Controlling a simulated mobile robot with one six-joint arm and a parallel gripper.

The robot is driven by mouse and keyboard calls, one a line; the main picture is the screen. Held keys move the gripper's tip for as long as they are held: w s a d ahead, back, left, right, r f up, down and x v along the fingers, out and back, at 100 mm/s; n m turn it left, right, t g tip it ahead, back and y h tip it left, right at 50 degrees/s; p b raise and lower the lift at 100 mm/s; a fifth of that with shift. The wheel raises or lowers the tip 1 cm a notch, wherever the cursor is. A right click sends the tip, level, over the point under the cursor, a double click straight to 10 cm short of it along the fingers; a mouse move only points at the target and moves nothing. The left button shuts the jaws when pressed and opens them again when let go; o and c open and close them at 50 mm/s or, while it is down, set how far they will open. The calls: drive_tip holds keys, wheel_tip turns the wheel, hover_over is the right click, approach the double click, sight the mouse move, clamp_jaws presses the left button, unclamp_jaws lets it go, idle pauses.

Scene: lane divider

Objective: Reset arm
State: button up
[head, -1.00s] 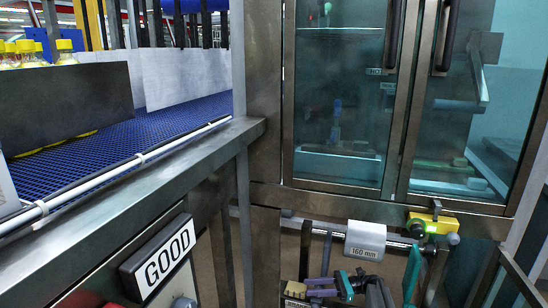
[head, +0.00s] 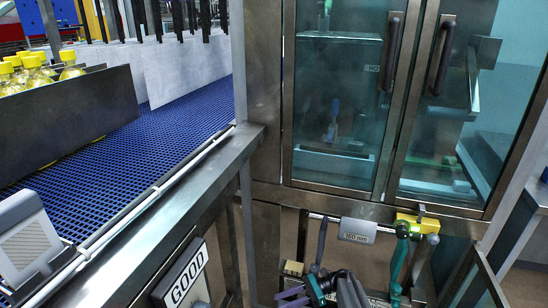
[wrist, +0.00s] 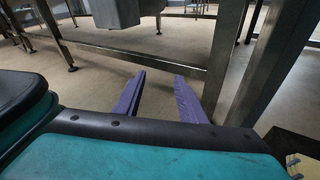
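My gripper (wrist: 160,76) shows in the wrist view as two purple fingers, well apart, with nothing between them. They extend over the floor towards a metal frame, touching nothing that I can see. In the head view, my dark and teal arm is low in the middle, in front of the metal frame under the glass doors. A purple part of the gripper (head: 290,293) shows near the bottom edge there, partly cut off.
A blue mesh conveyor (head: 150,135) runs along the left, with yellow-capped bottles (head: 38,72) behind a dark divider plate (head: 75,112). A "GOOD" sign (head: 188,280) hangs below its rail. Glass doors (head: 337,95) stand ahead. Metal legs (wrist: 224,50) stand close by in the wrist view.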

drive_tip(key=s+r+n+g+h+p, duration=0.2)
drive_tip(key=s+n+h+p, duration=0.3)
drive_tip(key=s, duration=0.8)
drive_tip(key=s+r+n+g+h+p, duration=0.1)
drive_tip(key=s+r+h+p, duration=0.1)
drive_tip(key=s+p, duration=0.8)
drive_tip(key=s+d+n+t+h, duration=0.1)
drive_tip(key=s+d+n+h, duration=0.7)
drive_tip(key=s+d+n, duration=0.3)
drive_tip(key=shift+s+d+r+t, duration=0.15)
drive_tip(key=shift+s+d+t, duration=0.2)
drive_tip(key=shift+d, duration=0.75)
